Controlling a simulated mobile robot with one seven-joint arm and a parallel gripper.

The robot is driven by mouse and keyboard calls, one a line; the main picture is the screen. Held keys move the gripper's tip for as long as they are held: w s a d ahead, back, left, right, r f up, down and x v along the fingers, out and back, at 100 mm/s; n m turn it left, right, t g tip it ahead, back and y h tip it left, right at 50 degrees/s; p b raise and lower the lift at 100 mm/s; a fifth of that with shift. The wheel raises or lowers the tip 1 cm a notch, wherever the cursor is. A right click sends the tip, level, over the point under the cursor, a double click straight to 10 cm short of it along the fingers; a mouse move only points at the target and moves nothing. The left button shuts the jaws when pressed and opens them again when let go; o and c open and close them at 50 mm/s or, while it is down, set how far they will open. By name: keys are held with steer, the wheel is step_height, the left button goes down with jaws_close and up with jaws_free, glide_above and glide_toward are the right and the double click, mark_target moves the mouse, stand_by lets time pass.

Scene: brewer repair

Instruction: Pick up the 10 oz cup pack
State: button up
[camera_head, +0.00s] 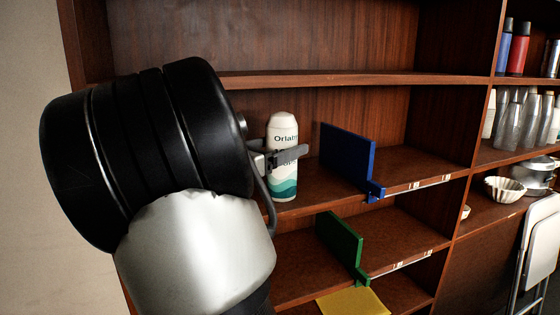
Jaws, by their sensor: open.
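The 10 oz cup pack (284,184) is a white, rounded cylinder with dark lettering and teal waves near its base. It stands upright on the middle shelf, left of the blue divider. My gripper (286,154) reaches it from the left and is open. One grey finger crosses the front of the pack at mid-height and hides part of its label. The other finger is mostly hidden, and I cannot tell whether either finger touches the pack.
A blue divider (347,152) stands on the same shelf (418,164). A green divider (340,242) and a yellow sheet (352,302) are lower down. Bottles (509,126) and a pleated white bowl (505,189) fill the right-hand shelves. A folding chair (538,245) stands at far right.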

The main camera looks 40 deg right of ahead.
steer(key=x, duration=0.4)
steer(key=shift+d, duration=0.1)
steer(key=c, duration=1.3)
steer(key=shift+c, duration=0.5)
steer(key=shift+r, duration=0.1)
